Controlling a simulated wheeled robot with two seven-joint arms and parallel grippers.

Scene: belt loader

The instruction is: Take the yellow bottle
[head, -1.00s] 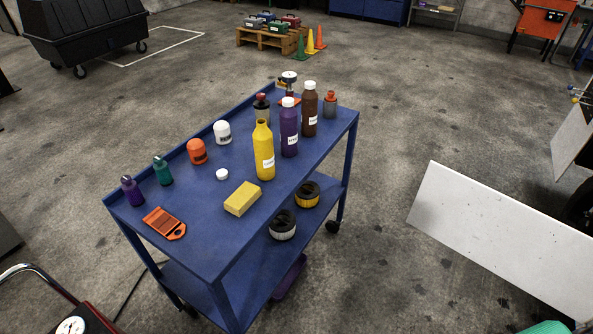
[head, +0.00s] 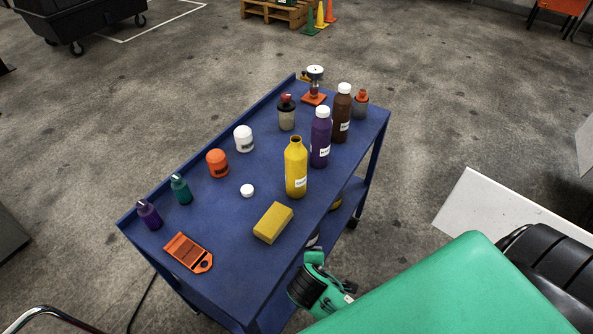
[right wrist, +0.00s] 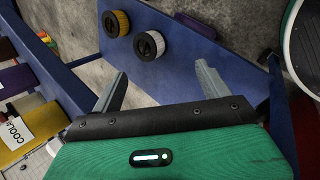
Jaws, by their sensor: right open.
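The yellow bottle (head: 296,172) stands upright and open-topped near the right edge of the blue cart's top (head: 225,225). A purple bottle with a white cap (head: 320,140) stands just behind it. In the right wrist view, a yellow surface with a white label, apparently the yellow bottle (right wrist: 12,112), shows at the left edge, outside the jaws. My right gripper (right wrist: 160,88) is open, with nothing between its fingers. In the head view my green right arm comes in from the lower right, low beside the cart; its fingertips cannot be made out there. My left gripper is not in view.
A yellow block (head: 273,223) and a white cap (head: 247,190) lie near the bottle. A brown bottle (head: 341,115) stands farther back. Orange (head: 217,164) and white jars (head: 243,139) stand left. Two round filters (right wrist: 149,46) are on the lower shelf. A white panel (head: 470,205) is at right.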

